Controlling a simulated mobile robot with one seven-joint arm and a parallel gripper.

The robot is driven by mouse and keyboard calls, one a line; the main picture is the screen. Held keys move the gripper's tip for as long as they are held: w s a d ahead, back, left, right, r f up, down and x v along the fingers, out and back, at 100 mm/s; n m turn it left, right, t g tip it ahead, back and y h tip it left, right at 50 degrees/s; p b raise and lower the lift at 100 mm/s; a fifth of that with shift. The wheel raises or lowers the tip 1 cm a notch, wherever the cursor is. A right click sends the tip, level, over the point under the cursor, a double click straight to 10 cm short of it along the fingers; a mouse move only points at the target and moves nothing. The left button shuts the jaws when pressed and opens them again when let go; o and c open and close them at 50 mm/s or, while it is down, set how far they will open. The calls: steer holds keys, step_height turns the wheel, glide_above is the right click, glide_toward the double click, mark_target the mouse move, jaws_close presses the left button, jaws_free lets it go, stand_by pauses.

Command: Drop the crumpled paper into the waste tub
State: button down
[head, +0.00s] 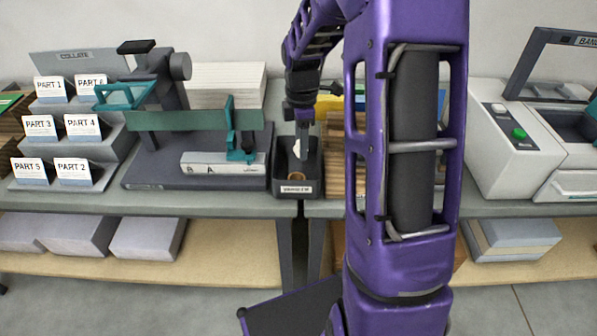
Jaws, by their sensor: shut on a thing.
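A dark open tub (312,180) with a small white label on its front stands at the middle of the bench. The label is too small to read surely; I take it for the waste tub. My gripper (301,140) points down over the tub, at the end of my purple arm. It is shut on a small whitish piece, the crumpled paper (297,149), which shows at the tub's opening. I cannot tell how far the paper is below the rim. Something brownish shows low in the tub, just above the label.
Left of the tub is a dark machine (150,174) with a green bar and white paper stack. Stepped trays labelled PART (110,150) stand further left. A grey machine (505,150) stands right. My arm hides much of the bench right of the tub. A lower shelf holds grey boxes.

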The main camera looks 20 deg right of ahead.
steer(key=shift+c, duration=1.8)
jaws_free()
steer(key=shift+r, duration=0.1)
step_height(320, 180, up, 17)
steer(key=p, duration=0.2)
steer(key=shift+r, duration=0.15)
steer(key=shift+s, duration=0.1)
